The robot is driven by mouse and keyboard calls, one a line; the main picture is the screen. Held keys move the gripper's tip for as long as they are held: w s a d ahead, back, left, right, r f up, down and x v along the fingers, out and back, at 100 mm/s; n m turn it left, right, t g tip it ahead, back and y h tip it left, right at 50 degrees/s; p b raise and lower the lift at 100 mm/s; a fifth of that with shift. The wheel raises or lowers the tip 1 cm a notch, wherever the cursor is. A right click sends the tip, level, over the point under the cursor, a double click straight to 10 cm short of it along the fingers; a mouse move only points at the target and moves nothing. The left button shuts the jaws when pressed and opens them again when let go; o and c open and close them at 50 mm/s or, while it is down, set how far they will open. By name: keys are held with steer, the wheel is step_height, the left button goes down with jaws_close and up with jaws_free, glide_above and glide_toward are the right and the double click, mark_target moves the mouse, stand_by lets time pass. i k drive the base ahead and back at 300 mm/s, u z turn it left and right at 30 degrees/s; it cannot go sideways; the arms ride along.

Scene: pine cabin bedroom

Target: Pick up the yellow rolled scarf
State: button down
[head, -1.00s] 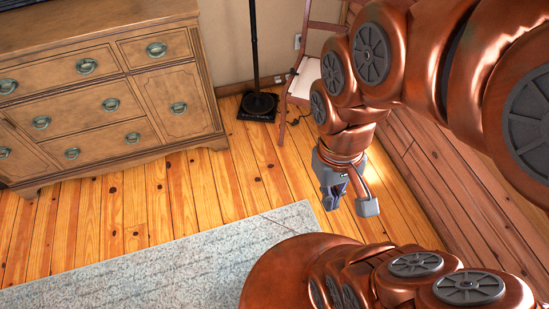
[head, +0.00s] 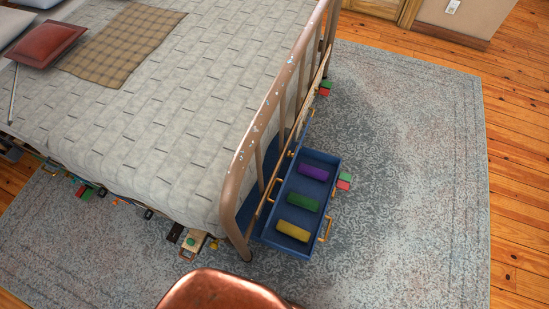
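The yellow rolled scarf (head: 293,231) lies in an open blue drawer (head: 334,171) at the foot of the bed, at the end nearest me. A green roll (head: 304,202) lies in the middle of the drawer and a purple roll (head: 313,172) lies toward its far end. The three rolls lie roughly parallel with gaps between them.
The bed (head: 160,110) has a metal footboard (head: 262,118) rising beside the drawer. Small blocks (head: 344,181) lie on the rug (head: 400,200) right of the drawer. Several small items (head: 190,241) sit under the bed's near edge. The rug to the right is mostly clear.

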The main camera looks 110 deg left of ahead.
mark_target(287, 228)
steer(key=k, duration=1.45)
steer(key=u, duration=2.45)
steer(key=k, duration=0.5)
steer(key=z, duration=1.9)
steer(key=i, duration=1.2)
steer(key=u, duration=1.8)
